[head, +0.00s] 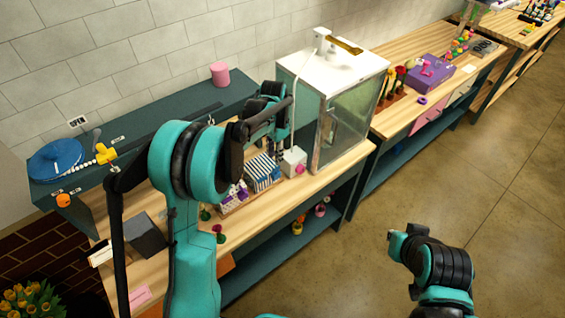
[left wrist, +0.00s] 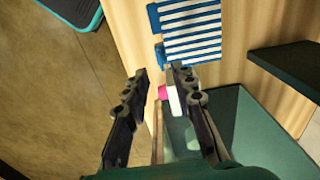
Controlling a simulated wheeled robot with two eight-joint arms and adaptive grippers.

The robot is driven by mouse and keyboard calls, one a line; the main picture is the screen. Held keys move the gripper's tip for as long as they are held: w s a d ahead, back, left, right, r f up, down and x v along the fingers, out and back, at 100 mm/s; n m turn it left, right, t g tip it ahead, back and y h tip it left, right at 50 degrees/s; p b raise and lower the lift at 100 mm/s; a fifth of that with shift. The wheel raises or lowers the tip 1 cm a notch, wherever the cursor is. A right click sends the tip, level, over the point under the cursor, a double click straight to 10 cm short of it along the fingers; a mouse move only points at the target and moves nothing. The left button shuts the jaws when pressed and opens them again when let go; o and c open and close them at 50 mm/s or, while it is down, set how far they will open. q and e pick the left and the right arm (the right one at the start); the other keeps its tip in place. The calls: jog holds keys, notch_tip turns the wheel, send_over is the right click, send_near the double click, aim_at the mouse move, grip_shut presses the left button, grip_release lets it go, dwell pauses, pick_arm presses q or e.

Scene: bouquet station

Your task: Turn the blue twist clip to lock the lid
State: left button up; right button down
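My left gripper (head: 279,136) reaches over the wooden bench from the left, above and beside a blue-and-white striped rack (head: 262,172). In the left wrist view its two dark fingers (left wrist: 161,75) stand apart, with a clear gap between them. A small white box (head: 293,161) with a pink part stands by the rack; a white and pink piece (left wrist: 169,95) shows beyond the gap in the left wrist view. I cannot make out the blue twist clip or its lid for sure. Of my right arm only dark and teal links show at the lower right; its fingers are not visible.
A white-topped glass cabinet (head: 340,70) stands close to the right of the gripper. A blue disc (head: 57,160), a yellow valve-like piece (head: 105,154) and a grey block (head: 147,235) are at the left. The floor (head: 440,180) at the right is clear.

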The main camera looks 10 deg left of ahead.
aim_at(275, 168)
pick_arm(q)
notch_tip(275, 168, down, 6)
jog(key=shift+f, duration=0.15)
grip_shut()
